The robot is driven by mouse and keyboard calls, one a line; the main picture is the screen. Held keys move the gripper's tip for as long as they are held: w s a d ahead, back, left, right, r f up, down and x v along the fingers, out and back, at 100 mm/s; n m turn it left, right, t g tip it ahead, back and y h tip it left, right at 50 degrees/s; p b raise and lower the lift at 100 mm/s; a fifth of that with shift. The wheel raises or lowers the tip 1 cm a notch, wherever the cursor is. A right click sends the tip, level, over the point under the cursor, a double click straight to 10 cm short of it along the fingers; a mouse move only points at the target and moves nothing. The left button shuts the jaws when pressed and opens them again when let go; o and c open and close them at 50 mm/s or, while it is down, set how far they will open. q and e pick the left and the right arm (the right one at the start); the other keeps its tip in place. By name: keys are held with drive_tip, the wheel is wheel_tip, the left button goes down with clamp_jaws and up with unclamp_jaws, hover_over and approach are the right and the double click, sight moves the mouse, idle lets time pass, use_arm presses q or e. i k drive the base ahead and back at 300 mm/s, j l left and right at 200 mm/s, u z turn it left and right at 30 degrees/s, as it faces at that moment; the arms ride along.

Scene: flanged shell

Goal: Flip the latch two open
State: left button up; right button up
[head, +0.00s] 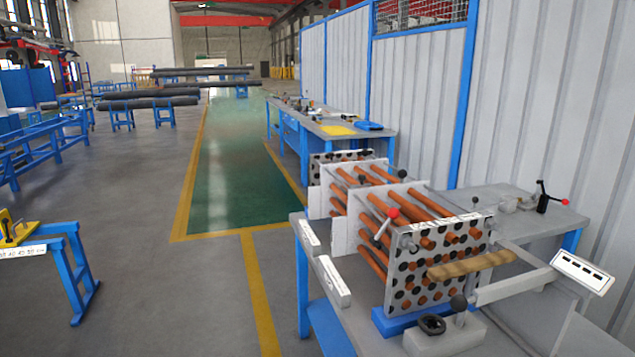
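A flanged tube bundle stands on the grey bench at the right, with copper-coloured tubes running through grey plates (398,296) full of black-rimmed holes. A lever with a red ball end (393,214) tilts up at its front plate. Another lever with red and black ends (543,194) is on the bench further right. I cannot tell which of these is latch two. Neither of my grippers is in view.
White label plates (334,281) stand at the bench's left side, and a slotted white plate (582,272) is at the right. A wooden bar (472,265) crosses before the tubes. A corrugated wall (530,110) rises behind.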

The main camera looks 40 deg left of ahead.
sight(362, 177)
drive_tip(key=u, duration=0.9)
